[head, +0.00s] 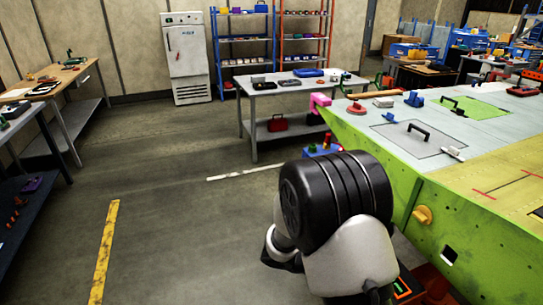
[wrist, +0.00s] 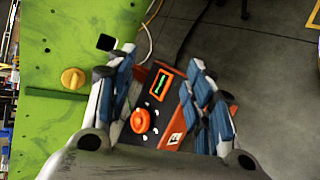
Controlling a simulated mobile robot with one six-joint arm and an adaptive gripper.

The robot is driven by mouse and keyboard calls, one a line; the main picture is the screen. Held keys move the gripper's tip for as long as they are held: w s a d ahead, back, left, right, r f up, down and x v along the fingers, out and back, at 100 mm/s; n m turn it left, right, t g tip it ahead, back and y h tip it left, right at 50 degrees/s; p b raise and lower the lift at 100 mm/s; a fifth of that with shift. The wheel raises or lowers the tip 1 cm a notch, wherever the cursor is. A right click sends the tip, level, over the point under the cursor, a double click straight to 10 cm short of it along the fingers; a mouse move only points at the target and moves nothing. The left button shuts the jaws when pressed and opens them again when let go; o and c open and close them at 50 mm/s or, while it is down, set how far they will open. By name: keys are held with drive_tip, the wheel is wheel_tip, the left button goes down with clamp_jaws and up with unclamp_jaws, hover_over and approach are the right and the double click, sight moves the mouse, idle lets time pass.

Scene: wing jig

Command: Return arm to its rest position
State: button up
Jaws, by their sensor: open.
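My gripper (wrist: 160,65) shows in the wrist view with its two blue-padded fingers spread apart. It is open, and nothing is held between the fingers. In the head view my arm is folded low at the bottom centre, with a large black ribbed joint cap facing the camera. The gripper itself is hidden from the head view. The green wing jig (head: 450,215) stands close to the right of my arm. Its green side also fills the left of the wrist view (wrist: 50,130), with a yellow knob (wrist: 73,78) on it.
A grey table (head: 265,98) with a red toolbox (head: 277,123) on its lower shelf stands behind. A white cabinet (head: 188,60) and shelves (head: 243,45) line the back wall. Workbenches (head: 75,90) stand at left. The floor (head: 165,190) left of my arm is clear.

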drive_tip(key=s+a+r+m+t+y, duration=0.2)
drive_tip(key=s+a+r+y, duration=0.2)
drive_tip(key=s+r, duration=0.5)
drive_tip(key=s+a+r+m+t+y, duration=0.2)
drive_tip(key=s+a+r+y, duration=0.3)
drive_tip(key=s+r+y, duration=0.3)
wheel_tip(320, 180, up, 2)
drive_tip(key=shift+s+t, duration=0.6)
drive_tip(key=shift+s, duration=0.6)
drive_tip(key=shift+o, duration=0.4)
